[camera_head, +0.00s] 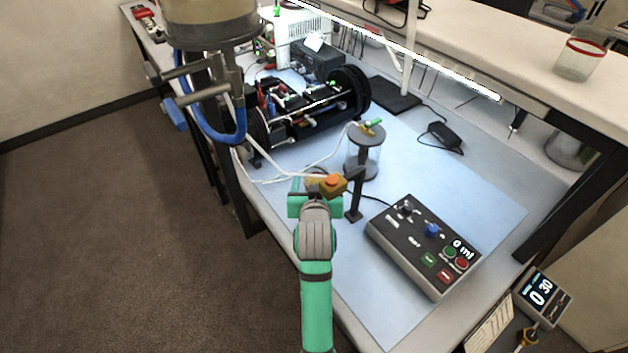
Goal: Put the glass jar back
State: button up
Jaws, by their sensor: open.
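A clear glass cylinder (364,157) with a dark round lid and base stands upright on the blue mat, with a brass and green fitting on top. A clear glass jar with a red band (579,60) stands on the raised shelf at the right. I cannot tell which of these is the task's glass jar. My gripper (332,187) is at the end of my green arm, left of and nearer than the glass cylinder, apart from it. It is open; its fingers are partly hidden by my wrist. An orange-brown block with a red button (331,183) shows at the gripper; I cannot tell whether they touch.
A black post (355,196) stands just right of my gripper. A control box with knobs (424,245) lies front right. A black ringed apparatus (310,110) fills the mat's back left. A big cylinder with a blue hose (211,28) is upper left. Another clear vessel (568,150) is under the shelf.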

jog(key=s, duration=0.9)
jog(key=shift+s+f, duration=0.15)
jog(key=shift+s, duration=0.25)
jog(key=shift+s+a, duration=0.15)
jog(key=shift+s, duration=0.85)
